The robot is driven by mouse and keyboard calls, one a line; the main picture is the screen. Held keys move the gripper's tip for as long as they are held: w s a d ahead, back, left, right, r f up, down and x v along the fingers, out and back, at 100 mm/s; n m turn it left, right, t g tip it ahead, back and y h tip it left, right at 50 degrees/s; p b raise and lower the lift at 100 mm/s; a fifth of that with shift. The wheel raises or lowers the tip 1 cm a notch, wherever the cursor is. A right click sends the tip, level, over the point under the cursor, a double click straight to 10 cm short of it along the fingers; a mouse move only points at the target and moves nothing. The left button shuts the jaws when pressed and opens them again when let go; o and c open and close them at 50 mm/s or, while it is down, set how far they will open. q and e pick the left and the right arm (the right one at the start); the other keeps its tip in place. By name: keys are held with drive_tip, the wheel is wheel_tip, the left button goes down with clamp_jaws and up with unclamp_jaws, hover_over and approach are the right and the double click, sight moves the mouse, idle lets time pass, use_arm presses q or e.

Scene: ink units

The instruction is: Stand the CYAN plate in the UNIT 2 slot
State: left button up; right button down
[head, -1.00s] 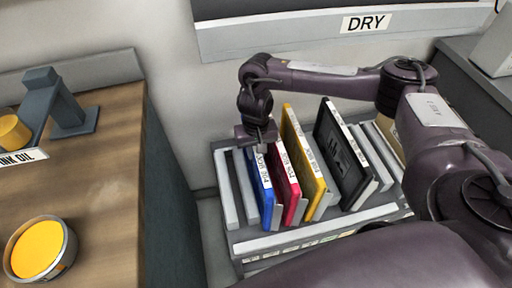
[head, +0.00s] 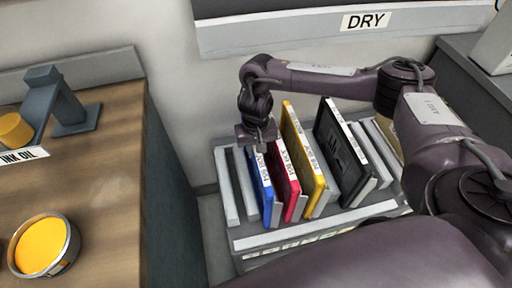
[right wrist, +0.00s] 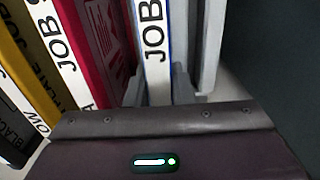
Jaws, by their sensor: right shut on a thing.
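The cyan plate (head: 264,190), blue with a white label on its edge, stands upright in the rack, left of a red plate (head: 286,182). My right gripper (head: 258,144) is at the top of the cyan plate. In the right wrist view, the fingers of the right gripper (right wrist: 158,88) close on both sides of the cyan plate's white edge (right wrist: 153,35), which reads "JOB". The rack's front strip (head: 300,232) carries small slot labels too small to read, so I cannot tell which slot is UNIT 2. My left gripper is out of view.
A yellow plate (head: 303,155) and a black plate (head: 340,155) stand further right in the rack. Grey dividers (head: 229,190) stand at its left end. A wooden bench (head: 100,180) on the left holds an open tin of yellow ink (head: 42,246). A "DRY" shelf (head: 300,35) is above.

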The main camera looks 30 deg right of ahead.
drive_tip(key=c, duration=1.2)
unclamp_jaws()
drive_tip(key=shift+f, duration=0.1)
drive_tip(key=shift+o, duration=0.2)
wheel_tip(320, 180, up, 8)
drive_tip(key=shift+f+p, duration=0.1)
drive_tip(key=shift+p, duration=1)
wheel_tip(320, 180, up, 5)
drive_tip(key=p, duration=0.6)
